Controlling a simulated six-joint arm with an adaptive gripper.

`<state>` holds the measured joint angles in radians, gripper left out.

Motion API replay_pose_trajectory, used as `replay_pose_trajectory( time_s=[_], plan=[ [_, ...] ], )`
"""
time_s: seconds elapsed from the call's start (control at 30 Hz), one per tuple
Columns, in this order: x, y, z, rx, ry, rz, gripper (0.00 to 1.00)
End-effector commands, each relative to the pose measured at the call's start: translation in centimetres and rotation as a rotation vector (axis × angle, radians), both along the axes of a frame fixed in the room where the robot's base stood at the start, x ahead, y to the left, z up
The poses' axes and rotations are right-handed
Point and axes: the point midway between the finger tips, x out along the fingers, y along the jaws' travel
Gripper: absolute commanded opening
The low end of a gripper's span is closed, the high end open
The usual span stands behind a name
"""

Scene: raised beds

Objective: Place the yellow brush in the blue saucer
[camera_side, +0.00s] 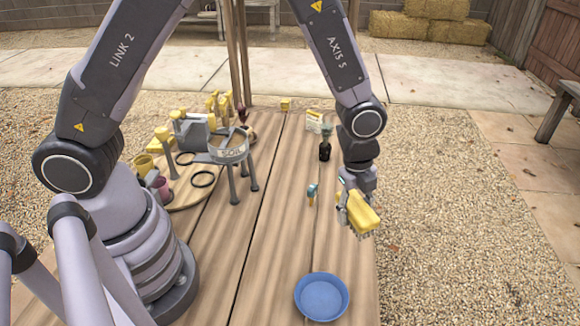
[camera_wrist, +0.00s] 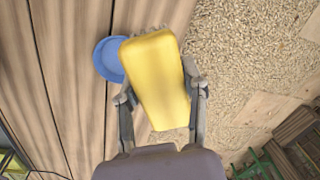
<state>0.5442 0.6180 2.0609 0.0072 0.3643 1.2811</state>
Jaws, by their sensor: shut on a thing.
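The yellow brush (camera_side: 361,212) has a yellow block back and bristles pointing down. My gripper (camera_side: 355,203) is shut on it and holds it in the air near the table's right edge. In the wrist view the yellow brush (camera_wrist: 157,80) fills the middle, between the two fingers of my gripper (camera_wrist: 160,92). The blue saucer (camera_side: 321,297) lies on the wooden table near its front right edge and looks empty in the side view. In the wrist view the blue saucer (camera_wrist: 107,60) shows left of the brush, which partly hides it.
A small blue-headed tool (camera_side: 312,192) lies on the table left of my gripper. A dark bottle (camera_side: 325,148) stands farther back. A grey stand (camera_side: 228,148) and several yellow items crowd the left side. The table (camera_side: 270,255) around the saucer is clear. Gravel lies beyond its right edge.

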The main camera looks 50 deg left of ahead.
Motion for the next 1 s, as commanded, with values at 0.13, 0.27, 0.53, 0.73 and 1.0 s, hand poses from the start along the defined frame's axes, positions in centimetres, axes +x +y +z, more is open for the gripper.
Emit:
replay_pose_trajectory(
  time_s=[0.13,0.27,0.53,0.73,1.0],
  plan=[
    [-4.6,-1.6,0.2,0.013,0.021,-0.073,0.05],
    [-7.2,-2.1,0.3,0.023,0.034,-0.114,0.05],
    [-8.5,-2.2,-2.4,0.029,0.043,-0.129,0.05],
    [-8.5,-2.2,-4.8,0.03,0.042,-0.129,0.05],
    [-8.4,-2.2,-8.9,0.03,0.04,-0.13,0.05]
  ],
)
